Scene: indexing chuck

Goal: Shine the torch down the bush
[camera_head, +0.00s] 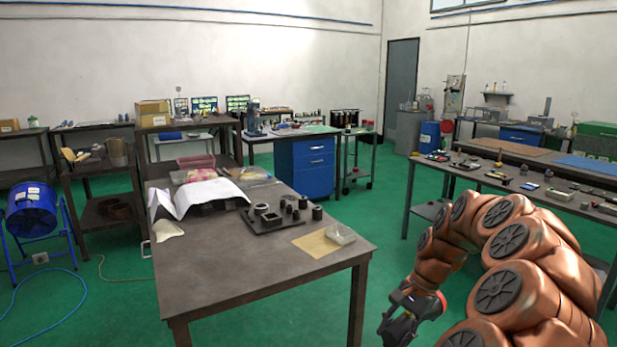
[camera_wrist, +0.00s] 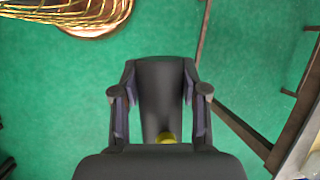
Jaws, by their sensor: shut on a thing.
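My gripper (camera_head: 403,312) hangs low at the right of the front table, beyond its right edge. In the wrist view, my gripper (camera_wrist: 160,88) is shut on a dark grey, smooth, long thing, which looks like the torch (camera_wrist: 160,108), with a small yellow spot near its lower end. No light from it can be made out. Several dark ring-shaped and cylindrical parts stand on a dark plate (camera_head: 285,222) on the table. One of them (camera_head: 317,212) is a short upright cylinder at the plate's right; which one is the bush I cannot tell.
The front table (camera_head: 240,262) also bears white sheets (camera_head: 200,190), a tan mat (camera_head: 316,243) and a clear box (camera_head: 340,233). A long workbench (camera_head: 470,177) with small tools stands at the right. Green floor is free between them. A blue fan (camera_head: 32,210) stands far left.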

